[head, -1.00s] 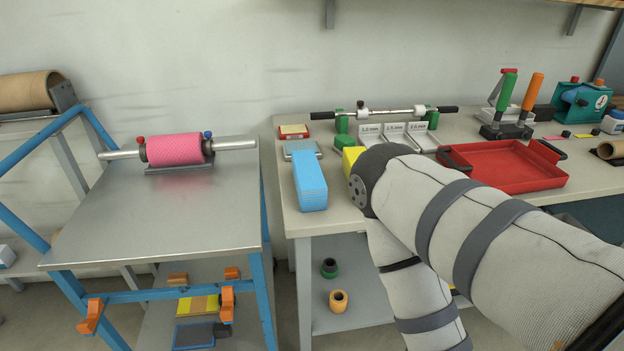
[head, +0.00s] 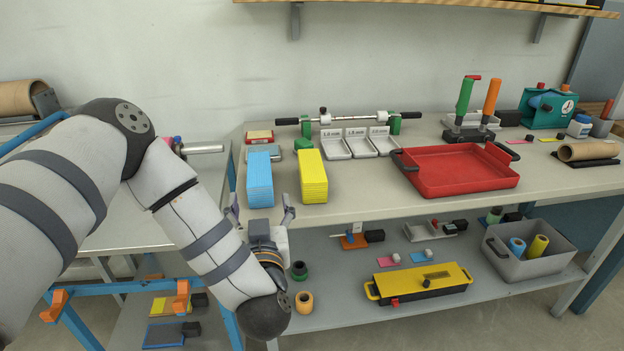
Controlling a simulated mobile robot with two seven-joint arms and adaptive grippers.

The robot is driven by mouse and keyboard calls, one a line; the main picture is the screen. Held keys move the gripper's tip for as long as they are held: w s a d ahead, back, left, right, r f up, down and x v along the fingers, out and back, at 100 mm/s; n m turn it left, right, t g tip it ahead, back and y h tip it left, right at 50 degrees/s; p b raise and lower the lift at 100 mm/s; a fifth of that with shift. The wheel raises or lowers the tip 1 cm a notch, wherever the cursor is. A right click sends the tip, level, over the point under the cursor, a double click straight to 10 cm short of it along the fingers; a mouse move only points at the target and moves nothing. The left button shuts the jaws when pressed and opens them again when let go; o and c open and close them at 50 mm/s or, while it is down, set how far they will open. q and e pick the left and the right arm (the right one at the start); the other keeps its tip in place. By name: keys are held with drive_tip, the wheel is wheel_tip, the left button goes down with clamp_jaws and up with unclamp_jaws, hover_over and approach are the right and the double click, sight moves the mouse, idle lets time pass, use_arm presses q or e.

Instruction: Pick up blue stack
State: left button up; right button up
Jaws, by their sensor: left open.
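The blue stack (head: 259,180) is a tall pile of light blue cloths standing at the left end of the workbench. A similar yellow stack (head: 312,178) stands just to its right, with a narrow gap between them. My left gripper (head: 259,208) is in front of the bench's front edge, just below and in front of the blue stack. Its two fingers point up and are spread wide, with nothing between them. It looks apart from the stack, though the exact distance is hard to tell. My right gripper is not in view.
Behind the stacks are a small red box (head: 260,137), white labelled trays (head: 360,143) and a metal bar on green stands. A red tray (head: 455,172) lies to the right. The bench's front edge (head: 370,211) is close to my gripper. A lower shelf holds a yellow case (head: 420,283).

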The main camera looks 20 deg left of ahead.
sight(259, 177)
use_arm(q)
drive_tip(key=shift+w+a+f+b, duration=0.5)
drive_tip(key=shift+w+a+f, duration=0.3)
drive_tip(key=shift+w, duration=0.05)
drive_tip(key=x, duration=0.3)
drive_tip(key=shift+w+a+r, duration=0.15)
drive_tip(key=shift+a+r, duration=0.1)
drive_tip(key=shift+r, duration=0.1)
drive_tip(key=x, duration=0.5)
drive_tip(key=shift+w+d+f, duration=0.2)
drive_tip(key=shift+f, duration=0.05)
drive_tip(key=shift+w+a+r, duration=0.15)
drive_tip(key=shift+w, duration=0.2)
drive_tip(key=c, duration=1.3)
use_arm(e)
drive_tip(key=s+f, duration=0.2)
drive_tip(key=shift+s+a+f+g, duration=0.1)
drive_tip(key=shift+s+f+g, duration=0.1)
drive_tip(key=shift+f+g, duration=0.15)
